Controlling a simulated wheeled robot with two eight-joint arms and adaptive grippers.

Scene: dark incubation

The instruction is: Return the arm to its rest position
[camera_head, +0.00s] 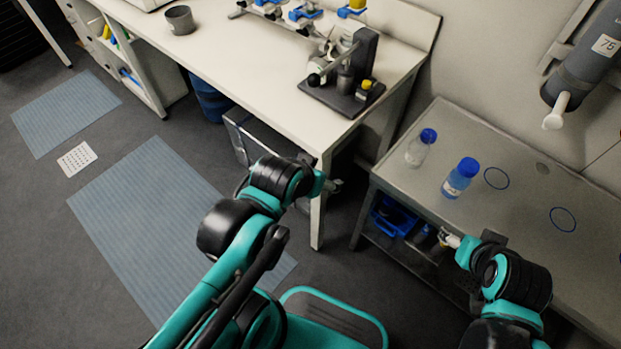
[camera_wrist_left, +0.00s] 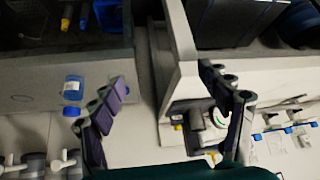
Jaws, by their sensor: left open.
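My left arm (camera_head: 238,240) reaches up from the bottom centre over the floor. Its gripper (camera_head: 328,183) is in front of the white bench's corner leg and mostly hidden by the wrist. In the left wrist view my left gripper (camera_wrist_left: 170,88) has its two dark fingers spread wide, with nothing between them. My right arm (camera_head: 510,285) is at the lower right; its gripper (camera_head: 450,239) is by the front edge of the grey bench, too small to tell open from shut.
The white bench (camera_head: 235,60) holds a dark-based apparatus (camera_head: 345,100) and a grey cup (camera_head: 180,20). A blue bin (camera_head: 208,100) stands below.

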